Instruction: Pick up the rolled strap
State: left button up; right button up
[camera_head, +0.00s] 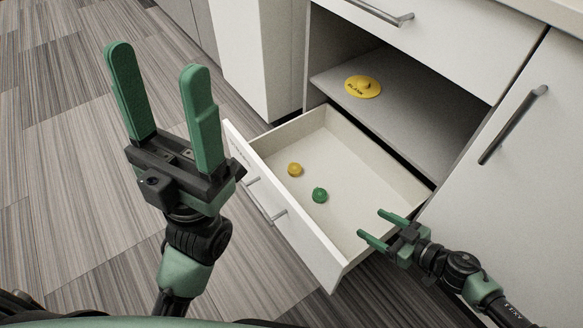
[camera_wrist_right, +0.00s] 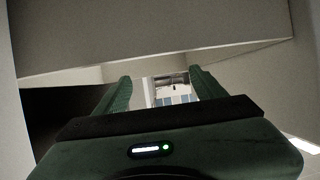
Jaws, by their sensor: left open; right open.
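Two small round things lie apart on the floor of the open drawer (camera_head: 347,266): a yellow one (camera_head: 295,169) and a green one (camera_head: 320,195). Either could be a rolled strap; they are too small to tell. My right gripper (camera_head: 370,224) is open and empty over the drawer's right part, to the right of and nearer than the green thing. Its open fingers (camera_wrist_right: 160,80) also show in the right wrist view, with neither small thing visible there. My left gripper (camera_head: 157,60) is open and empty, left of the drawer, pointing up in the picture.
A yellow disc (camera_head: 356,92) marked "BLANK" lies on the grey shelf (camera_head: 410,125) above the drawer. White cabinet fronts with bar handles (camera_head: 512,125) stand around it. The wood-patterned floor (camera_head: 60,150) at left is clear.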

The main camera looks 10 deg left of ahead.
aim_at(294, 169)
jog(key=i+j, duration=0.35)
jog(key=j, duration=0.15)
jog(key=i+j, duration=0.3)
jog(key=j, duration=0.2)
